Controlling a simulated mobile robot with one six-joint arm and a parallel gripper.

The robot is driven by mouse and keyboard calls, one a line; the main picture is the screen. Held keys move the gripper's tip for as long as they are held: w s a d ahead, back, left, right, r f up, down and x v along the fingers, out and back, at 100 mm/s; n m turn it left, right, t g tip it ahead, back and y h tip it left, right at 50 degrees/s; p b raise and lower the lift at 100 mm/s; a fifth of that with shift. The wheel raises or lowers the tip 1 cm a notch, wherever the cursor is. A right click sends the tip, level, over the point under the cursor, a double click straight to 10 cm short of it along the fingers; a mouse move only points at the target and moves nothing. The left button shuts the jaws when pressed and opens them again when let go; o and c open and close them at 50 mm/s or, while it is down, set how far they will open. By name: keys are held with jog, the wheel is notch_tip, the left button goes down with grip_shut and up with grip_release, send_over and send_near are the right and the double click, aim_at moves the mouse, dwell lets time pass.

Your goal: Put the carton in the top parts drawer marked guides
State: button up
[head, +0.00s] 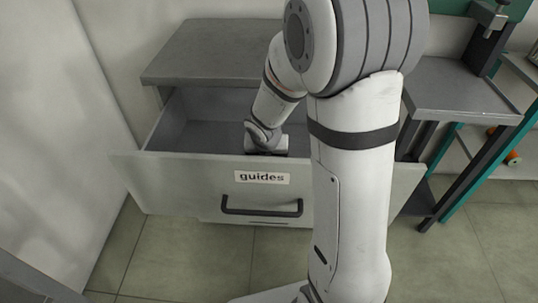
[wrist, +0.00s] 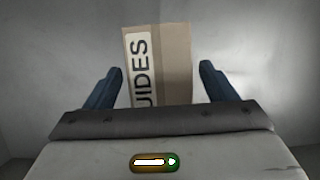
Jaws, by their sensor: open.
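The carton (wrist: 173,65) is a brown box with a white label whose visible letters read "UIDES". In the wrist view it lies between the two fingers of my gripper (wrist: 160,85), with gaps on both sides. My gripper is open and not touching the carton's sides. The top drawer marked guides (head: 200,178) is pulled open in the head view, with a label and a dark handle on its front. My wrist reaches down into this drawer. The head view hides the carton and my fingers behind the drawer front and my arm.
The grey cabinet top (head: 215,50) is bare above the drawer. A grey bench (head: 455,90) with a dark post stands at the right. An orange spool (head: 512,158) lies on a shelf at the far right. Tiled floor is clear in front of the drawer.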

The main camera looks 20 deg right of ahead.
jog(key=p+v, duration=0.4)
jog(key=v, duration=0.5)
jog(key=shift+s+r, duration=0.2)
jog(key=shift+r, duration=0.15)
jog(key=shift+r, duration=0.25)
jog(key=s+r+m+p, duration=0.4)
jog(key=r+m, duration=0.3)
jog(key=m, duration=0.3)
jog(key=s+d+r+m+g+y+p, duration=0.1)
jog(key=s+r+m+p, duration=0.3)
jog(key=s+r+m, duration=0.3)
jog(key=s+r+m+p, duration=0.4)
jog(key=r+m, duration=0.4)
jog(key=m, duration=0.7)
jog(key=shift+s+d+r+g+p, duration=0.2)
jog(key=shift+s+d+g+p, duration=0.1)
jog(key=shift+s, duration=0.55)
